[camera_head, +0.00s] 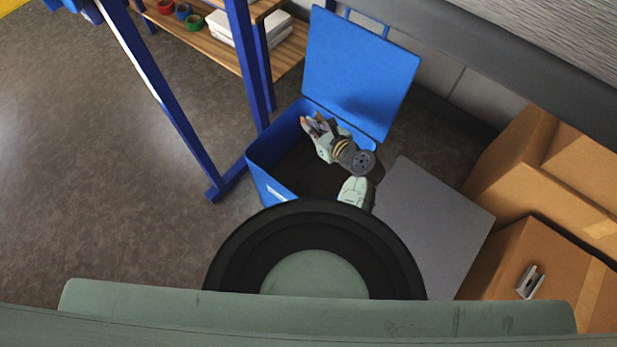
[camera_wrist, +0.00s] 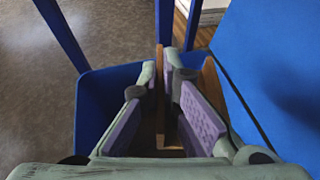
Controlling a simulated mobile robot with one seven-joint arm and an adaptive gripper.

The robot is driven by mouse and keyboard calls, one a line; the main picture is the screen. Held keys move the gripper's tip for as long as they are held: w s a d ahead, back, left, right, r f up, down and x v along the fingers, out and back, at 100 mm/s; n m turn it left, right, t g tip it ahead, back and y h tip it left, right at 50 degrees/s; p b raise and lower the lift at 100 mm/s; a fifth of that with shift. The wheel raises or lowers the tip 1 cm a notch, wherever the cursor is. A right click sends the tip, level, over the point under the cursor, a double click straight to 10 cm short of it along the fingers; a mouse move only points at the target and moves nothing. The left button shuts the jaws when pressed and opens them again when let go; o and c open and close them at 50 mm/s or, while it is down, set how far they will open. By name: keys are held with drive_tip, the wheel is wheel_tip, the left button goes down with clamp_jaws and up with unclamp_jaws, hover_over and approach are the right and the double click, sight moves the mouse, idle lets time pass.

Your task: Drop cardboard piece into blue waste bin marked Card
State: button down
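The blue waste bin (camera_head: 262,187) stands on the floor with its blue lid (camera_head: 360,70) raised. Its mark is too small to read. My gripper (camera_head: 312,124) is over the bin's opening, inside the rim line as seen from above. In the wrist view, its purple-padded fingers (camera_wrist: 165,105) are close together around a brown cardboard piece (camera_wrist: 159,85). Part of the brown piece also shows beyond the right finger, and most of it is hidden by the fingers. Small brown bits show at the fingertips in the head view. The bin wall (camera_wrist: 95,105) lies left of the fingers.
A blue-framed shelf (camera_head: 238,40) with tape rolls and white items stands behind and left of the bin. A grey panel (camera_head: 430,222) is right of the bin. Cardboard boxes (camera_head: 545,180) stand at the right, one bearing a small metal bracket (camera_head: 530,282). Floor at left is clear.

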wheel_tip(320, 180, down, 6)
drive_tip(key=b, duration=0.8)
drive_tip(key=c, duration=2.3)
unclamp_jaws()
drive_tip(key=o, duration=0.6)
drive_tip(key=shift+s, duration=0.1)
drive_tip(key=v, duration=1.2)
drive_tip(key=shift+r, duration=0.15)
drive_tip(key=shift+a, duration=0.1)
